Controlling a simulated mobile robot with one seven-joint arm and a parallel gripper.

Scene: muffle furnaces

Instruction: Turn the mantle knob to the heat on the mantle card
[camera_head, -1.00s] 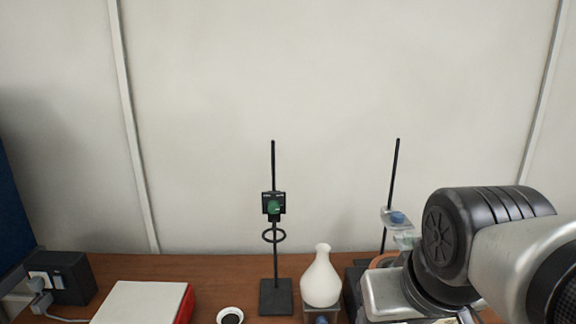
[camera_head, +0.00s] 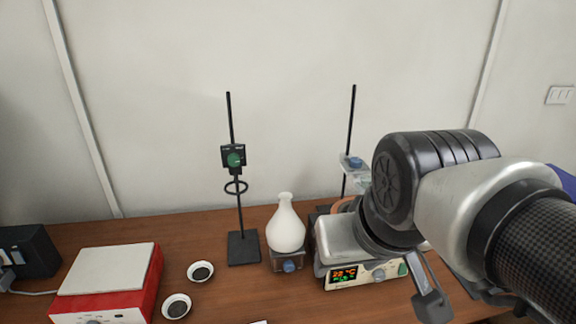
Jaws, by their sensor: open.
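A small grey box with a blue knob (camera_head: 289,266) on its front stands under a round white flask (camera_head: 286,230); it may be the mantle, but I cannot tell for sure. To its right is a silver unit (camera_head: 330,240) with a lit orange and green display (camera_head: 344,274), a grey knob (camera_head: 378,275) and a green knob (camera_head: 402,270). My gripper (camera_head: 458,302) is at the lower right, open, in front and to the right of this unit, partly hidden by my arm and cut by the frame. No readable mantle card shows; a white sliver (camera_head: 260,321) shows at the bottom edge.
A red and white box (camera_head: 105,272) and two small white dishes (camera_head: 200,271) are at the left. A clamp stand (camera_head: 243,248) stands behind the dishes; another stand (camera_head: 350,120) rises behind the silver unit. Bare wooden table (camera_head: 225,300) lies at front centre.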

